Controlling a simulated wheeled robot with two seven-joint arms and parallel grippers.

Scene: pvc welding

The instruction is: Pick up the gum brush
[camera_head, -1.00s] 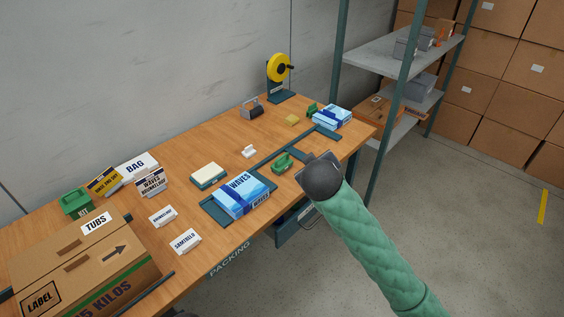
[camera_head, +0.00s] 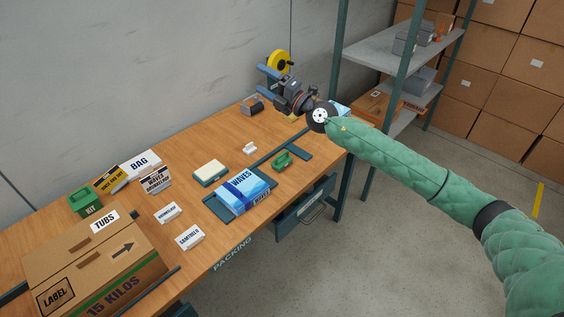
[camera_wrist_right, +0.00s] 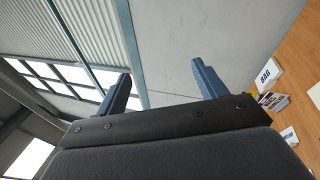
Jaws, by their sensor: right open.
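My right gripper (camera_head: 260,79) is open and empty, above the far end of the workbench, in front of the yellow tape reel. Its two blue fingers also show apart in the right wrist view (camera_wrist_right: 162,72), with wall and windows beyond. I cannot tell for sure which thing is the gum brush. A small green handled item (camera_head: 283,160) lies on the bench beside the blue WAVES pack. A small yellow block (camera_head: 292,117) is partly hidden by my right wrist. My left gripper is not in view.
The wooden bench (camera_head: 140,210) carries a WAVES pack (camera_head: 241,191), a cream-topped block (camera_head: 210,172), label blocks and a TUBS carton (camera_head: 95,265). The tape reel (camera_head: 279,62) and a grey metal holder (camera_head: 252,104) stand at the far end. A shelf rack (camera_head: 395,52) stands right.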

